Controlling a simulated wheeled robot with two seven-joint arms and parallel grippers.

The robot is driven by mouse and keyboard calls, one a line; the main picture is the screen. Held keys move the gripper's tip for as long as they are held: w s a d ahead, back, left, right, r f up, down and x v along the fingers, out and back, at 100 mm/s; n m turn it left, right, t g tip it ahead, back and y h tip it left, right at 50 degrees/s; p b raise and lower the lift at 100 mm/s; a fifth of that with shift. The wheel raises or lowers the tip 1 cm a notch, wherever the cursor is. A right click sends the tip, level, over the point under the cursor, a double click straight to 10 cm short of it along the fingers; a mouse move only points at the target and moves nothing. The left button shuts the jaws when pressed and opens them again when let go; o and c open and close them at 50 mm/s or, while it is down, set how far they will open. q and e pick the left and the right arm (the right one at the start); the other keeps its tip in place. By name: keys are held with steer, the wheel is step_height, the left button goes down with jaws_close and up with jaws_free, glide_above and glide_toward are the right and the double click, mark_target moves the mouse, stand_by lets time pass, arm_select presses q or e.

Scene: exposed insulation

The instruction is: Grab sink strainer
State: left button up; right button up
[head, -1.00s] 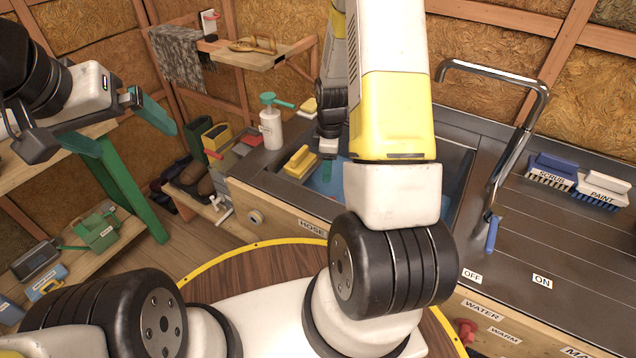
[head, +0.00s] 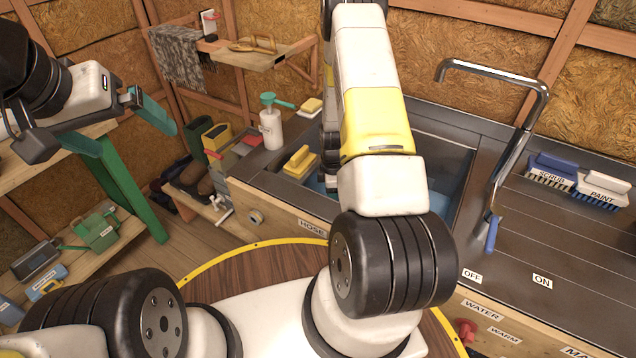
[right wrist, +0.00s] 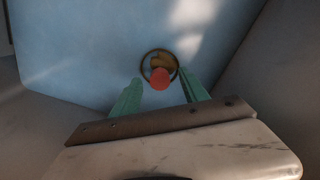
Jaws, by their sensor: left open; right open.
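The sink strainer (right wrist: 160,74) shows in the right wrist view as a dark brassy ring with a round red-orange knob, on the pale blue sink bottom. My right gripper (right wrist: 161,80) is open, with its green fingers on either side of the knob and nothing clearly held. I cannot tell how far above the strainer the fingertips are. In the head view, my right arm hides the strainer and the right gripper; part of the sink (head: 447,172) shows beside the arm. My left gripper (head: 138,140) is open and empty at the left, far from the sink.
The sink walls (right wrist: 275,75) rise close around my right gripper. The faucet (head: 515,130) and two brushes (head: 580,180) are at the right. The counter between has free room.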

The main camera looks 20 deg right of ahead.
steer(key=shift+c, duration=0.4)
jaws_close()
stand_by(0.9)
